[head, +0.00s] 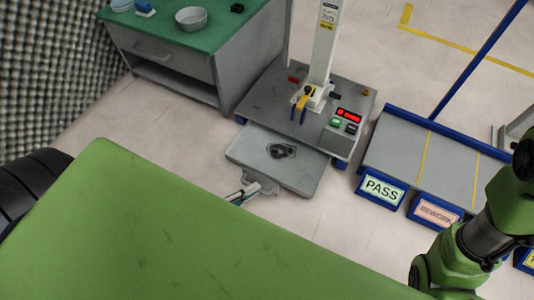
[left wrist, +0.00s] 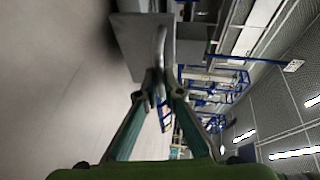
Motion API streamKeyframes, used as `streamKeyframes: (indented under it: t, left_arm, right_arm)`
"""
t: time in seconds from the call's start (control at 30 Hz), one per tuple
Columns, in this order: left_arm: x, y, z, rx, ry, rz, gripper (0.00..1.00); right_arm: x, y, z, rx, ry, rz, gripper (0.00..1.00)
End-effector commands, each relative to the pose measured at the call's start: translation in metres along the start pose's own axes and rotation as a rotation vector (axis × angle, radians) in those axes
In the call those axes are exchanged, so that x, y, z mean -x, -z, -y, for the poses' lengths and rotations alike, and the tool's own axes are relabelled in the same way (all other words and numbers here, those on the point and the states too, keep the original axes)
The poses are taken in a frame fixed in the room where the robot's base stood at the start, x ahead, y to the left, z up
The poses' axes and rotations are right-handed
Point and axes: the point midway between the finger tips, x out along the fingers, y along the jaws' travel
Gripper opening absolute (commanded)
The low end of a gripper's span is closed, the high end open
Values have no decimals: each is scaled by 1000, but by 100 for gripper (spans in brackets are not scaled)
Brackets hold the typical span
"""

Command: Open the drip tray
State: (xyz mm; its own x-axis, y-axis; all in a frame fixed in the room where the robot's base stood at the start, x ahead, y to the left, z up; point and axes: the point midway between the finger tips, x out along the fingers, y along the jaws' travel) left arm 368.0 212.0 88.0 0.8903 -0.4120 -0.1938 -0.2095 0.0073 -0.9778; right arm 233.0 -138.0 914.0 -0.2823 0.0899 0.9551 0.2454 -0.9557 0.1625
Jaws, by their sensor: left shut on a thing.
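The grey drip tray (head: 250,152) juts out from the front of the test station's base, with a dark wet-looking patch on its top. Its handle (head: 264,185) sticks out at the front edge. My left gripper (head: 246,193) is at this handle, its arm mostly hidden under my green body panel. In the left wrist view, the two fingers (left wrist: 158,88) close on the pale curved handle bar (left wrist: 160,48). My right arm comes in at the right edge, and its gripper is out of view.
The station base (head: 258,104) carries a white column and a red-lit display (head: 348,115). To its right stands a grey table (head: 398,150) with PASS and REWORK signs. A green-topped cabinet (head: 165,28) stands at the back left. Floor is clear left of the tray.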

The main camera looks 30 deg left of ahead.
Motion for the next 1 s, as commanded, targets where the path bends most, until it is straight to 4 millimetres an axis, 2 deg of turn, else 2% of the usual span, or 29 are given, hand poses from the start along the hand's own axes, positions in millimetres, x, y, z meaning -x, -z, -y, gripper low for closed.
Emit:
streamKeyframes:
  t: [0.1,0.3,0.73,0.8,1.0]
  left_arm:
    - [20,9,-2,4,0,-2,0]
    - [38,16,-8,1,2,-2,0]
    - [41,18,-9,0,3,-2,0]
    - [41,17,-9,0,3,-2,23]
    - [41,17,-9,0,3,-2,25]
  right_arm:
    - [1,-7,-2,-3,-7,21,40]
    - [5,-11,-3,-5,-12,35,40]
    - [7,-12,-3,-6,-13,39,40]
    - [7,-12,-3,-6,-13,39,40]
    - [7,-12,-3,-6,-13,39,40]
